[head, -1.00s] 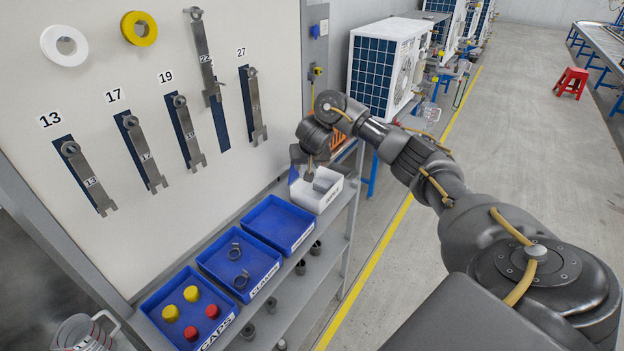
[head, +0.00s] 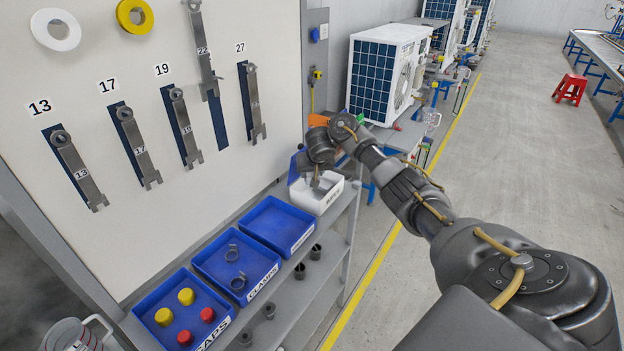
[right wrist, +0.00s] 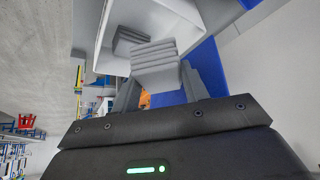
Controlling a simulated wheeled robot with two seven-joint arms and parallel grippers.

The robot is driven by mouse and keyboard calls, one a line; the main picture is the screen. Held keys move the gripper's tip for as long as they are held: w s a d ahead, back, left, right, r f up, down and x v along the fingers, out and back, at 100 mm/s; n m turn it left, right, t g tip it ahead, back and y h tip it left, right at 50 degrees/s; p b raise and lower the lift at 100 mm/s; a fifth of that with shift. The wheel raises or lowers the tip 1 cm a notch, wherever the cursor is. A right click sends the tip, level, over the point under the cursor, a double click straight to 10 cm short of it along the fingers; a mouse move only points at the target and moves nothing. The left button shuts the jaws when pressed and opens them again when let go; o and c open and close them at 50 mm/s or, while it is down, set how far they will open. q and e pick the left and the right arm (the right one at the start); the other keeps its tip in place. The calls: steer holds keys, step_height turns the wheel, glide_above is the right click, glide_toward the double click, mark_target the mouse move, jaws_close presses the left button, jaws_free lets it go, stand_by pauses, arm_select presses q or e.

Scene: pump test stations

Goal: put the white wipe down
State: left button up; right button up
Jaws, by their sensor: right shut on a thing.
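My right gripper (head: 317,183) is over the white bin (head: 326,203) at the far end of the shelf. In the right wrist view, the gripper (right wrist: 165,88) is shut on a pale folded wipe (right wrist: 155,66), held between its two fingers. The white bin (right wrist: 176,14) lies just beyond it, and a darker grey folded stack (right wrist: 129,40) shows inside. I cannot tell whether the held wipe touches the bin or the stack. My left gripper is not in view.
Blue trays line the shelf: an empty one (head: 253,216), one of clamps (head: 210,256) and one of caps (head: 152,324). A jug (head: 100,322) is at lower left.

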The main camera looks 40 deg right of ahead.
step_height(320, 180, down, 2)
steer(key=shift+f, duration=0.15)
steer(key=shift+f, duration=0.6)
steer(key=o, duration=1)
